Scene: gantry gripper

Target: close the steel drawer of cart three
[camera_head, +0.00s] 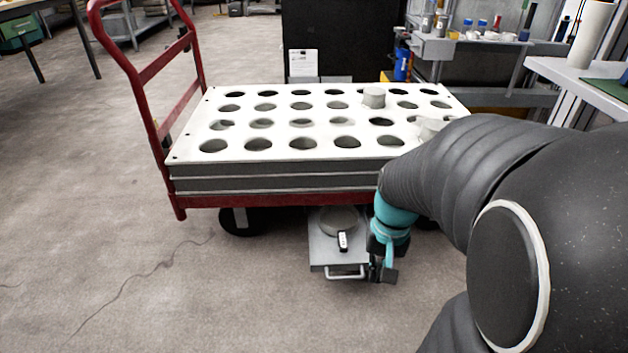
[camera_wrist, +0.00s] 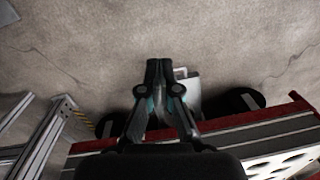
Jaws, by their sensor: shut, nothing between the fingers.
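The steel drawer (camera_head: 322,256) sticks out from under the red cart (camera_head: 260,199), so it stands open. Its bar handle (camera_head: 345,274) is at the near end. A round grey thing (camera_head: 340,220) and a small black-and-white item (camera_head: 342,241) are in or on the drawer. My gripper (camera_head: 383,274) is shut and empty, pointing down just right of the drawer's handle end. In the wrist view my gripper's fingertips (camera_wrist: 159,64) lie close beside the drawer (camera_wrist: 188,90). I cannot tell whether they touch it.
The cart carries a white board (camera_head: 300,151) with rows of holes; a grey cylinder (camera_head: 374,97) stands in one. Black wheels (camera_head: 238,222) flank the drawer. A workbench (camera_head: 470,48) stands behind at right. The floor (camera_head: 260,300) in front is clear apart from a thin dark line.

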